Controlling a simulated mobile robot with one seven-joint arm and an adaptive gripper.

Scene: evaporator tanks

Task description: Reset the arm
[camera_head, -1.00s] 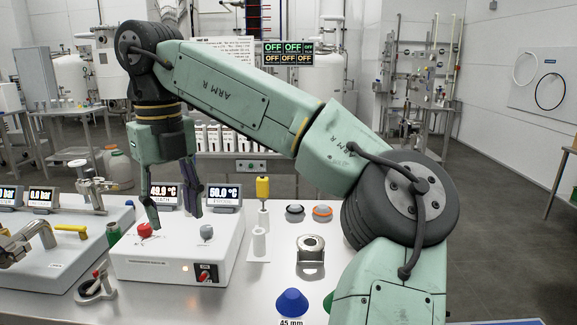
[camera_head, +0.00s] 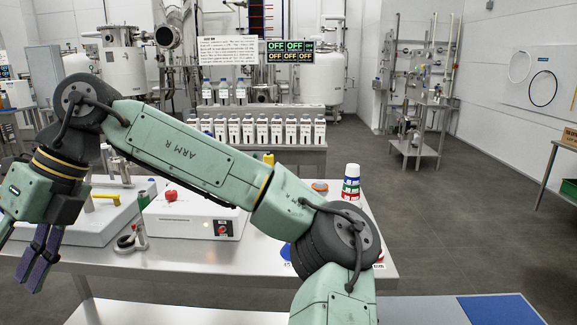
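My arm is bent across the view, and its forearm slopes up to the left. My gripper (camera_head: 37,270) hangs at the lower left, in front of the table's left end. Its two dark purple fingers point down. They are seen at a slant, with a narrow gap between them and nothing held. It looks apart from the objects on the table.
The steel table (camera_head: 205,265) bears a white control box (camera_head: 190,222) with a red knob (camera_head: 171,196), and a white unit (camera_head: 75,225) at left. My arm hides part of the table. Open floor (camera_head: 470,240) lies right.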

